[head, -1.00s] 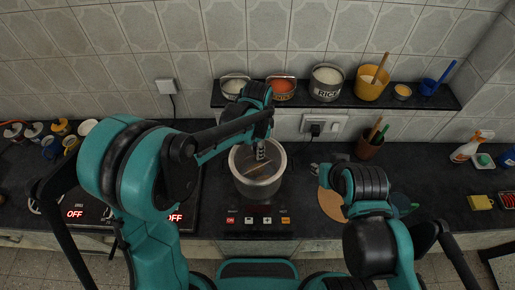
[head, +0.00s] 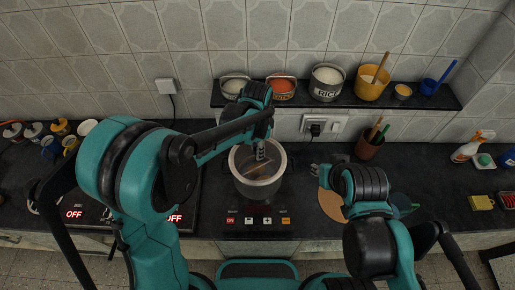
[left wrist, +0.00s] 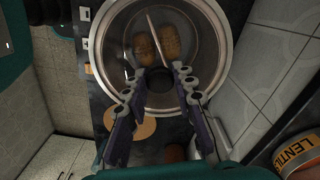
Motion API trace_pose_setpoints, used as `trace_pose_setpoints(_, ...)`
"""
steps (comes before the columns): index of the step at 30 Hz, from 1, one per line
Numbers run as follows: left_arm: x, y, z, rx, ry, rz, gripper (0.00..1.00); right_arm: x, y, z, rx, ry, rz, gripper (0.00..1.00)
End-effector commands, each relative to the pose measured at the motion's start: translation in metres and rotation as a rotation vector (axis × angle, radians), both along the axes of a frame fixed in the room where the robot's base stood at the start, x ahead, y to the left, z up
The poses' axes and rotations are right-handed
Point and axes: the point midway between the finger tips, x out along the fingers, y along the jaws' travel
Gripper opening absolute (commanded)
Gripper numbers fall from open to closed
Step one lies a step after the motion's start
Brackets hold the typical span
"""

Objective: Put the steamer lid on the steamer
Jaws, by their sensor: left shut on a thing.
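The steamer (head: 258,193) is a steel pot with side handles on the cooker in the middle of the counter. The glass steamer lid (head: 243,163) is over its mouth, and in the left wrist view the see-through lid (left wrist: 116,32) covers two brown food pieces. The lid looks about centred on the pot; I cannot tell if it rests on the rim or hangs just above. My left gripper (head: 261,153) is shut on the lid at its middle, fingertips (left wrist: 160,71) close together; the knob is mostly hidden. My right gripper (head: 317,169) is right of the steamer, its fingers too small to read.
A round wooden board (head: 332,206) lies right of the steamer, partly under my right arm. A shelf (head: 300,101) with several canisters is on the wall behind. A utensil cup (head: 368,149) stands at the back right. Control buttons (head: 258,221) are in front of the steamer.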

Motion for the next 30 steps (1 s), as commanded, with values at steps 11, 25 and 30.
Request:
trace_pose_setpoints(11,0.000,0.000,-0.009,0.000,0.000,0.000,0.00,0.000,0.000,-0.007,0.000,0.000,0.000,0.29)
trace_pose_setpoints(25,0.000,0.000,-0.013,0.000,0.000,0.000,0.34,0.000,0.000,-0.011,0.000,0.000,0.000,0.29)
trace_pose_setpoints(30,0.000,0.000,-0.013,0.000,0.000,0.000,0.50,0.000,0.000,-0.011,0.000,0.000,0.000,0.29)
